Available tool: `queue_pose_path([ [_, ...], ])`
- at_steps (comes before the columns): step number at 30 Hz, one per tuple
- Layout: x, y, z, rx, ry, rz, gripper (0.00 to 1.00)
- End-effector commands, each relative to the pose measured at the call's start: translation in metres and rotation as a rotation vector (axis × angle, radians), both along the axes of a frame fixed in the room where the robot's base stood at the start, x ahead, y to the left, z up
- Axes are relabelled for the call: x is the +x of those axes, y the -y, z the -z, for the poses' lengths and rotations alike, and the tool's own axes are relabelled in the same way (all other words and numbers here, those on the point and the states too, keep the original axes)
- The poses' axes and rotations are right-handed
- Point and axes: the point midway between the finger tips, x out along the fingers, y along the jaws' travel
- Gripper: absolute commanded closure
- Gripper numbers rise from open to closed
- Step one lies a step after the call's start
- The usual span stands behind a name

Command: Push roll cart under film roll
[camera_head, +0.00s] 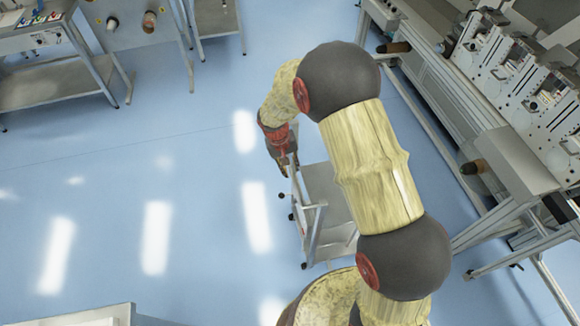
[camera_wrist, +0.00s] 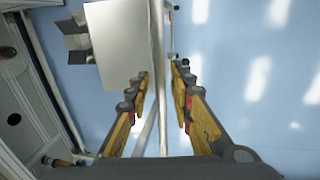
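The roll cart (camera_head: 322,190) is a grey metal cart standing on the blue floor, partly hidden by my arm in the head view. Its light top (camera_wrist: 115,40) and a long upright-edged bar (camera_wrist: 157,40) show in the wrist view. My gripper (camera_wrist: 161,72) has its two fingers apart, one on each side of the bar, with no clear grip on it. In the head view my gripper (camera_head: 285,165) is at the cart's far left corner.
The converter machine (camera_head: 520,90) lines the right side, with its frame legs near the cart. Workbenches (camera_head: 45,45) stand at the back left. A pale surface (camera_head: 85,317) edges in at the bottom left. The floor left of the cart is clear.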

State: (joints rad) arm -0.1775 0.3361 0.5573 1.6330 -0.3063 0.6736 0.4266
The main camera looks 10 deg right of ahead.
Motion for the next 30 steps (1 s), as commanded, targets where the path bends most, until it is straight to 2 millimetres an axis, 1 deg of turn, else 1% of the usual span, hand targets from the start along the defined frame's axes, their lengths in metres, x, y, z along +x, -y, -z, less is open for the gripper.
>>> queue_pose_path([
  [1, 0.0000, 0.0000, -0.0001, 0.000, 0.000, 0.000, 0.82],
  [11, 0.0000, -0.0001, -0.0002, 0.000, 0.000, 0.000, 1.00],
  [30, 0.0001, -0.0001, -0.0003, 0.000, 0.000, 0.000, 1.00],
])
